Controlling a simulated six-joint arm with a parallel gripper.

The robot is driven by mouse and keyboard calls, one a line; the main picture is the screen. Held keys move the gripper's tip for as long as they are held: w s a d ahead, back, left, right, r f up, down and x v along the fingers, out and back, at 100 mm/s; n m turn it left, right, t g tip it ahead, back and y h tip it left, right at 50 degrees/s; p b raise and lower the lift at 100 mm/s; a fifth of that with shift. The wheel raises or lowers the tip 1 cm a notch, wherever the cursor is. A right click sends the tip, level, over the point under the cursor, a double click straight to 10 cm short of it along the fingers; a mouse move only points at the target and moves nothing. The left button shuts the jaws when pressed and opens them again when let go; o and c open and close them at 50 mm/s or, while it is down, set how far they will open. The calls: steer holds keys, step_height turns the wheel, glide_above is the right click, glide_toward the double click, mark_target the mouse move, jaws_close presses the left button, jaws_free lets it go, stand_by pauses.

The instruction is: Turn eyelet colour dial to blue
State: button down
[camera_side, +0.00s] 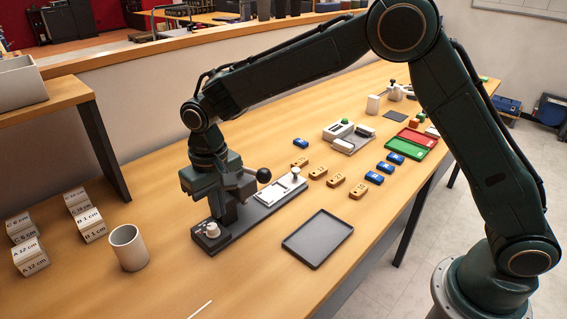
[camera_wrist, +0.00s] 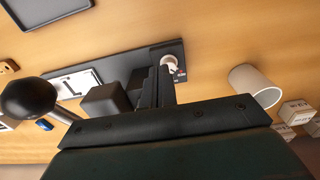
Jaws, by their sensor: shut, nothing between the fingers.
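The eyelet colour dial (camera_side: 212,230) is a white knob on the near left end of the dark base of the laser marker (camera_side: 250,219). It also shows in the wrist view (camera_wrist: 168,61), with a small red mark beside it. My gripper (camera_wrist: 157,72) is shut and empty, its fingertips close to the dial in that picture. I cannot tell whether they touch it. In the side view my gripper overlaps the dark marker head and hides part of it. The dial's pointer and most of its colour marks are too small or hidden to read.
A black ball-ended lever (camera_side: 263,175) sticks out beside the marker head. A white plate (camera_side: 282,190) lies on the base. A white cup (camera_side: 128,248) stands to the left and a dark tray (camera_side: 318,239) to the right. Orange tags (camera_side: 318,172) lie behind.

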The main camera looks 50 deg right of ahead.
mark_target(213, 230)
steer(key=shift+f, duration=2.6)
steer(key=shift+w+a, duration=0.1)
steer(key=shift+w, duration=0.1)
steer(key=shift+a, duration=0.55)
steer(key=shift+w+a+r, duration=0.1)
steer(key=shift+a, duration=0.25)
steer(key=shift+s+a, duration=0.2)
steer(key=shift+s, duration=0.25)
